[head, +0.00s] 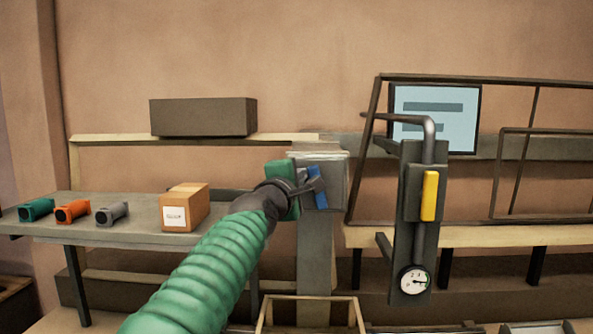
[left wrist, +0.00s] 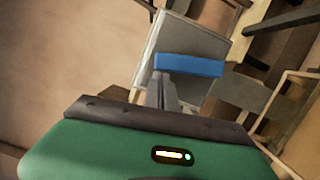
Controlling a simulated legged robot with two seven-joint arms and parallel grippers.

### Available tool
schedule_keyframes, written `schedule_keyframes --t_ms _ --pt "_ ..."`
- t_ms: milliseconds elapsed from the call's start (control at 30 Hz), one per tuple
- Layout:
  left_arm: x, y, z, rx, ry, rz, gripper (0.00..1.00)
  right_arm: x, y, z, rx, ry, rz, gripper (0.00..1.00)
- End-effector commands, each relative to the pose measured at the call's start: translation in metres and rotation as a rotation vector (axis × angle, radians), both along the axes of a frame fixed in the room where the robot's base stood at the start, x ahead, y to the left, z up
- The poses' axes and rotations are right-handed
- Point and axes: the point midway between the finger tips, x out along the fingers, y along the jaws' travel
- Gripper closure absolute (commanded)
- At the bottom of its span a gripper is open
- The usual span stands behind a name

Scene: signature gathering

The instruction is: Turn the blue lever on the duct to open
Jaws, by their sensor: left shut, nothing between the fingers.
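The blue lever (head: 321,187) is on the front of a grey duct box (head: 333,180) that tops a post. In the head view it stands nearly upright, leaning slightly. My left gripper (head: 318,184), at the end of my green arm, is shut and empty right at the lever and covers part of it. In the left wrist view the lever is a blue bar (left wrist: 190,65) just beyond the shut fingers (left wrist: 161,88). I cannot tell whether the fingers touch it. My right gripper is not in view.
A dark panel with a yellow handle (head: 430,196) and a gauge (head: 414,280) stands to the right. A table at left holds a cardboard box (head: 185,208) and small green, orange and grey items. A wooden frame (head: 312,298) is below the post.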

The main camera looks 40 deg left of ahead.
Motion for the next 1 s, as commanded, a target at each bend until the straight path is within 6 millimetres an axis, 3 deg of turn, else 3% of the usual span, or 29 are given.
schedule_keyframes --t_ms 33,300,1000 --pt "0.001 -0.002 0.006 0.025 0.018 -0.003 1.0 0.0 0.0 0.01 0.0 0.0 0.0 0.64" --pt "0.003 -0.005 0.008 0.131 0.089 -0.002 1.0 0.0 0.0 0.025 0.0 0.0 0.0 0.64" --pt "0.004 -0.005 0.006 0.168 0.114 -0.001 1.0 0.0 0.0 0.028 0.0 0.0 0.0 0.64"
